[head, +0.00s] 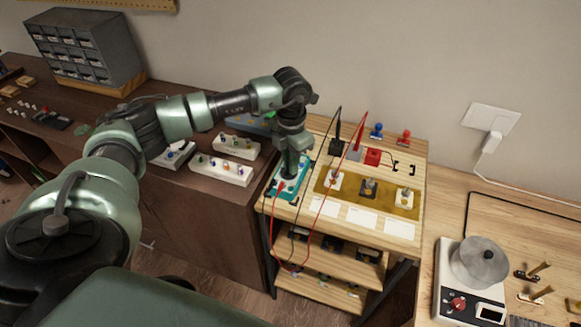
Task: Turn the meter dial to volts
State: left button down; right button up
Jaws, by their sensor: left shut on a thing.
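The meter (283,190) is a teal box with a red jack. It lies on the left end of the small wooden workstand (312,228). My left gripper (290,176) comes down from above onto the meter's face. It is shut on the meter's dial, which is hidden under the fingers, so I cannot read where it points. A red lead and a black lead run from the meter area. My right gripper is not in view.
Right of the meter are a mustard mat (347,199) with several switches, white cards (400,230), and red and black probes standing upright. White pedal-like boxes (221,170) lie left on the brown bench. A scale with a pot (480,262) stands at right.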

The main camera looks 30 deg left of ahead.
pick_arm(q)
jog(key=shift+d+m+b, duration=0.1)
jog(key=shift+m+b, duration=0.5)
jog(key=shift+m, duration=0.4)
jog(key=c, duration=1.4)
grip_release()
jog(key=shift+c, duration=0.2)
jog(key=shift+r, duration=0.55)
notch_tip(320, 180, up, 7)
jog(key=shift+f+b, duration=0.15)
jog(key=shift+b, duration=0.8)
